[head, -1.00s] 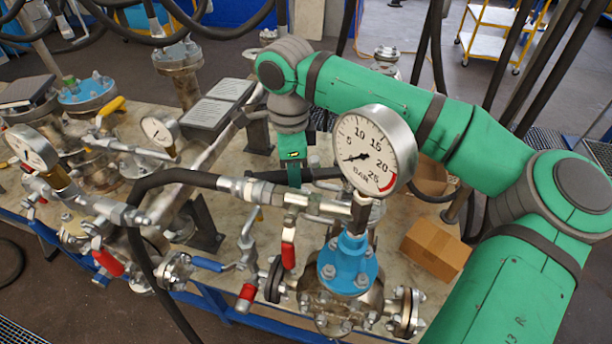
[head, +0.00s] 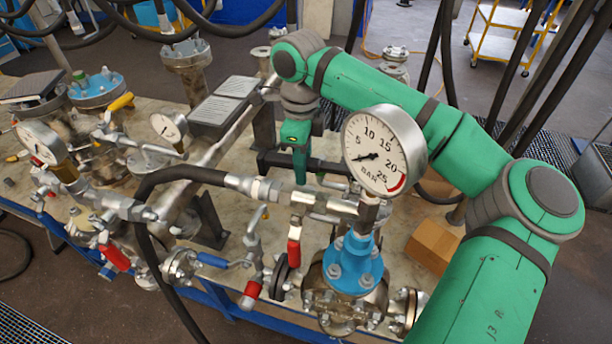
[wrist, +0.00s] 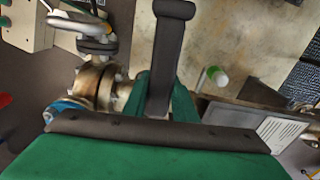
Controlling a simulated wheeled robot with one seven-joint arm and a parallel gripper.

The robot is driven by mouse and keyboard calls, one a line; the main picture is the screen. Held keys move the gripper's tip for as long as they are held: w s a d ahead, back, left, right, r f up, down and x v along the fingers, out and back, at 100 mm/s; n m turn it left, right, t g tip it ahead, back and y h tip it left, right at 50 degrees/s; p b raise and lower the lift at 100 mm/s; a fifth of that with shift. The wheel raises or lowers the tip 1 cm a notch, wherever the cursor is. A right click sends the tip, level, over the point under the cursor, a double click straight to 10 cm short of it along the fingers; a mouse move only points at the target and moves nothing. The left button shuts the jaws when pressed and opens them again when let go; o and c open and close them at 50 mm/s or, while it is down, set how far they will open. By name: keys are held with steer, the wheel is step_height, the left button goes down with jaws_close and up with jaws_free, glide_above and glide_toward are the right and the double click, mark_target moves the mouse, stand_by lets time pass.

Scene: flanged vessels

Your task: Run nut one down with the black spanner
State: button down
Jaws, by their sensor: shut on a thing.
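My gripper (head: 302,178) is shut on the black spanner (head: 272,160), behind the large pressure gauge in the head view. In the wrist view the green fingers of my gripper (wrist: 160,108) close around the dark shaft of the spanner (wrist: 170,50), which reaches to the top edge. In the head view the spanner lies about level, partly hidden by my gripper and the gauge pipework. A blue flange (head: 355,268) with several nuts sits on a metal vessel in front of it. I cannot tell which nut is nut one, nor see the spanner on any nut.
The pressure gauge (head: 384,150) and a hose with fittings (head: 190,175) stand between the camera and my gripper. A cardboard box (head: 432,245) lies on the table to the right. Grey reading plates (head: 222,105) stand behind left. A white-green cylinder (wrist: 214,77) stands near the spanner.

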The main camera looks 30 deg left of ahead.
steer(key=shift+w+a+m, duration=0.15)
steer(key=shift+w+m, duration=0.35)
steer(key=shift+w, duration=0.05)
steer(key=shift+w+a+m, duration=0.15)
steer(key=shift+w+m, duration=0.35)
steer(key=shift+r, duration=0.1)
step_height(320, 180, up, 5)
steer(key=shift+f, duration=0.1)
stand_by(0.7)
